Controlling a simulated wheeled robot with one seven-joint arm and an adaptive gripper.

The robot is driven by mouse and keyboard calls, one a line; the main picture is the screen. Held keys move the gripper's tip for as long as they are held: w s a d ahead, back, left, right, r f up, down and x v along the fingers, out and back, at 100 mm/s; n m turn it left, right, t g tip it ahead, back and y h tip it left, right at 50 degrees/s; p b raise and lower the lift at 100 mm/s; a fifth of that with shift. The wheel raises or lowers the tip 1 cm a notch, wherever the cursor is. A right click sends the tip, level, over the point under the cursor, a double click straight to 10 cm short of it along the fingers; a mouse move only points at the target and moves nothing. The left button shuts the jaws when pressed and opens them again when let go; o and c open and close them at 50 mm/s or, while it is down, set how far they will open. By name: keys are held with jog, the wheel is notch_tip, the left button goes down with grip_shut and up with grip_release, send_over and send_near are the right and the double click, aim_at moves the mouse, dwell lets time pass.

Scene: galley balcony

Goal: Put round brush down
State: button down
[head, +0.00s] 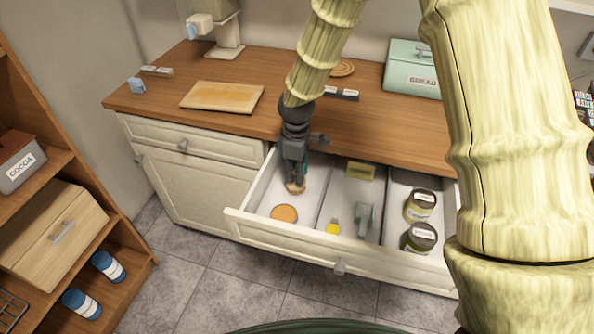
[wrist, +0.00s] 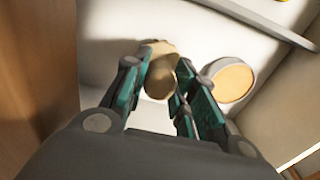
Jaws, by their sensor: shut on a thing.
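The round brush (wrist: 161,70) is a tan, rounded piece between my gripper's fingers. My gripper (head: 296,180) reaches down into the left compartment of the open drawer (head: 265,220) and is shut on the brush. In the head view the brush shows as a small tan end (head: 295,188) under the fingertips. In the wrist view the fingers of my gripper (wrist: 160,85) close on both sides of it, over the pale drawer bottom. I cannot tell whether the brush touches the drawer bottom.
A round orange-topped item (head: 284,213) lies in the same compartment, nearer the drawer front. The middle compartment holds a yellow box (head: 361,172), a grey tool (head: 365,220) and a small yellow item (head: 333,228). Two jars (head: 419,205) stand in the right compartment. The countertop (head: 400,125) overhangs behind.

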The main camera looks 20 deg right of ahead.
jog(key=shift+f, duration=0.15)
jog(key=c, duration=1.1)
grip_release()
jog(key=shift+c, duration=0.2)
notch_tip(320, 180, up, 12)
jog(key=shift+b, duration=0.4)
